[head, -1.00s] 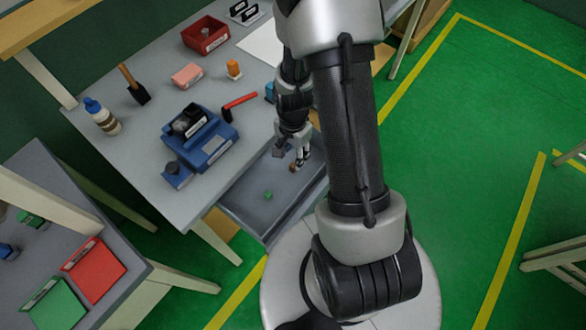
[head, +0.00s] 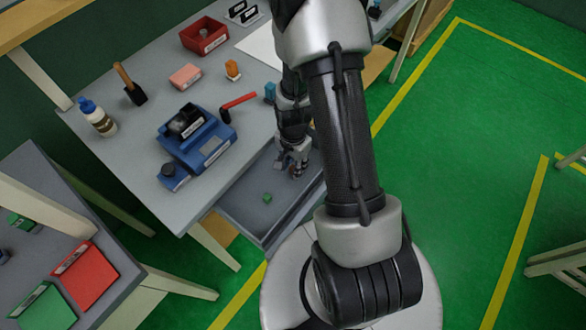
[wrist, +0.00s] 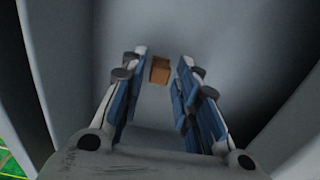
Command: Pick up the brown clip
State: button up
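The brown clip (wrist: 160,70) is a small block on the grey floor of the open drawer (head: 240,212). In the wrist view it lies between the tips of my gripper (wrist: 163,62). The two blue-padded fingers stand apart with a gap on each side of the clip, closer on the left. In the head view my gripper (head: 294,163) reaches down into the drawer, and its fingers largely hide the clip there. A green clip (head: 267,198) lies in the drawer to the left of the gripper.
The drawer walls stand close around my gripper. A side table with red and green boxes stands at left.

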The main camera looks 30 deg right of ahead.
jog(key=c, duration=0.4)
jog(key=shift+r, duration=0.1)
